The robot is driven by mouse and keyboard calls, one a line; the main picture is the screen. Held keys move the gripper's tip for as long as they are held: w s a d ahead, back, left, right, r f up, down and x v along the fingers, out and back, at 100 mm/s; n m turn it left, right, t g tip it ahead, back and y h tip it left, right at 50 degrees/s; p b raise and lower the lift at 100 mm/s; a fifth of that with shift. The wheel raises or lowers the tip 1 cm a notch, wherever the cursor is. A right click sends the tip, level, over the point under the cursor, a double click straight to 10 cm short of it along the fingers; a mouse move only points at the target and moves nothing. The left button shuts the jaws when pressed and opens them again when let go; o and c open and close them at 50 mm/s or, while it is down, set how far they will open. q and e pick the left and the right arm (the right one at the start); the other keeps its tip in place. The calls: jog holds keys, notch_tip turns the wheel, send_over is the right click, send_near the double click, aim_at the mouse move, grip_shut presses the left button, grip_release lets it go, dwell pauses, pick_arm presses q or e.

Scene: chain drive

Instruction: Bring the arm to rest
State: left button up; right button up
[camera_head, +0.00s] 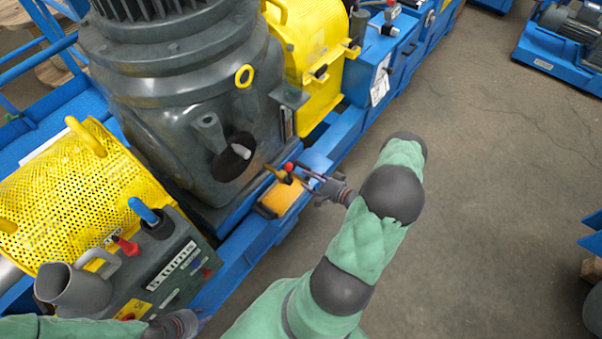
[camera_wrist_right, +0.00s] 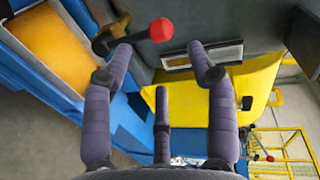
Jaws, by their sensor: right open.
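My right arm, in a green sleeve, reaches in from the bottom of the head view. Its gripper (camera_head: 311,182) is beside the blue machine frame, close to a lever with a red knob (camera_head: 288,166). In the right wrist view the fingers of this gripper (camera_wrist_right: 160,48) are spread apart with nothing between them. The red knob (camera_wrist_right: 161,29) shows just beyond the fingertips; I cannot tell whether any finger touches the lever. My left gripper (camera_head: 180,325) is partly in view at the bottom left edge, and its fingers are not clear.
A large grey motor (camera_head: 185,100) stands beside the lever, with perforated yellow guards (camera_head: 75,185) on the left. A grey jug (camera_head: 75,287) stands by the dark control box (camera_head: 165,270) near my left gripper. The concrete floor (camera_head: 480,200) on the right is open.

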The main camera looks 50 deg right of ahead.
jog(key=shift+s+r, duration=0.1)
jog(key=shift+s, duration=0.55)
jog(key=w+a+f+n+g+y, duration=0.15)
jog(key=a+g+y, duration=0.25)
jog(key=a, duration=0.6)
jog(key=a+f+n+g+y, duration=0.2)
jog(key=a+g+y, duration=0.2)
jog(key=a, duration=0.6)
jog(key=s+a+f+n+g+h, duration=0.25)
jog(key=s+a+n+g, duration=0.35)
jog(key=s+a+g, duration=0.5)
jog(key=w+a+r+n+t+h, duration=0.2)
jog(key=w+a+n+t, duration=0.1)
jog(key=w+a, duration=0.2)
jog(key=shift+a+t+h, duration=0.3)
jog(key=shift+a+h, duration=0.05)
jog(key=shift+a, duration=0.6)
